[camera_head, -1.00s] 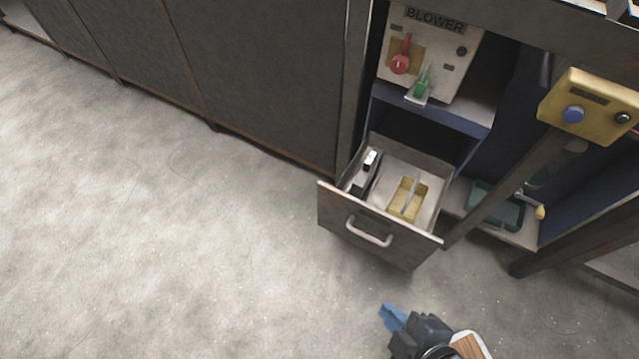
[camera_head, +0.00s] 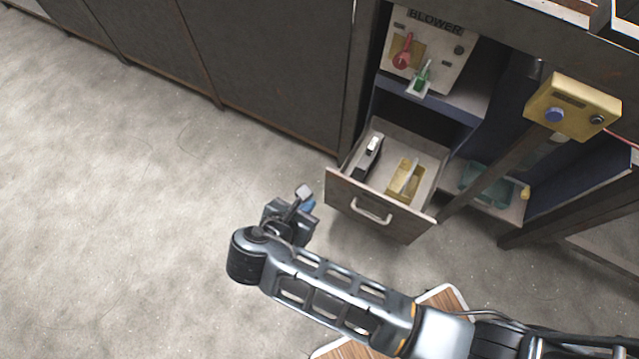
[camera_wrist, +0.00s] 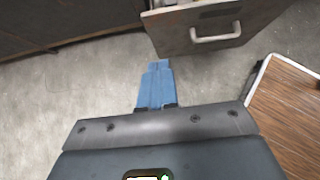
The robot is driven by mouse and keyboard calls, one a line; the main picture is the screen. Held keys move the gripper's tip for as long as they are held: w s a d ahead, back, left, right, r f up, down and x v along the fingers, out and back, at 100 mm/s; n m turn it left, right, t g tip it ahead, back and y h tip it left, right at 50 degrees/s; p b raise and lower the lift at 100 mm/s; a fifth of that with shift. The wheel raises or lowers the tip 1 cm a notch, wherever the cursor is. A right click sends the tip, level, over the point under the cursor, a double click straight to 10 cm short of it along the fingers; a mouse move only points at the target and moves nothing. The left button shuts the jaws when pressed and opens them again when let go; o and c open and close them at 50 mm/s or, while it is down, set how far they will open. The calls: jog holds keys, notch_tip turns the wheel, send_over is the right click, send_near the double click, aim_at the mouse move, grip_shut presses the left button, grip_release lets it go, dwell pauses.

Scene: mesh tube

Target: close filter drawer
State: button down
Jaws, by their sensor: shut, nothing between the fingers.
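The filter drawer (camera_head: 378,214) stands pulled out from the cabinet, with a pale curved handle (camera_head: 371,211) on its dark front. Inside it lie a yellow tray (camera_head: 404,180) and a dark item with a white part (camera_head: 368,156). My gripper (camera_head: 308,206) is left of the drawer front and apart from it, partly hidden by my wrist. In the wrist view its blue fingers (camera_wrist: 156,86) are together and empty, pointing toward the floor just below the drawer's left corner. The drawer front and handle (camera_wrist: 215,32) also show there.
A BLOWER panel (camera_head: 430,48) with red and green levers is above the drawer. A yellow button box (camera_head: 572,106) on a post and a teal bin (camera_head: 485,186) stand to the right. Closed cabinet doors (camera_head: 265,70) line the left. The floor at left is clear.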

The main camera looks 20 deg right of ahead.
aim_at(335, 174)
jog(key=x, duration=0.4)
jog(key=r+b+x, duration=0.1)
jog(key=x, duration=0.2)
jog(key=w+d+x, duration=0.1)
jog(key=x, duration=0.3)
jog(key=shift+w+d+b, duration=0.1)
jog(key=shift+d+b, duration=0.2)
jog(key=shift+d, duration=0.05)
jog(key=shift+w+d, duration=0.3)
jog(key=shift+d, duration=0.15)
jog(key=shift+d, duration=0.1)
jog(key=shift+w+d+r, duration=0.1)
jog(key=shift+w+d, duration=0.3)
jog(key=shift+d, duration=0.05)
jog(key=w+d, duration=0.7)
jog(key=d, duration=0.3)
jog(key=w+d, duration=0.8)
jog(key=d, duration=0.3)
jog(key=shift+w, duration=0.1)
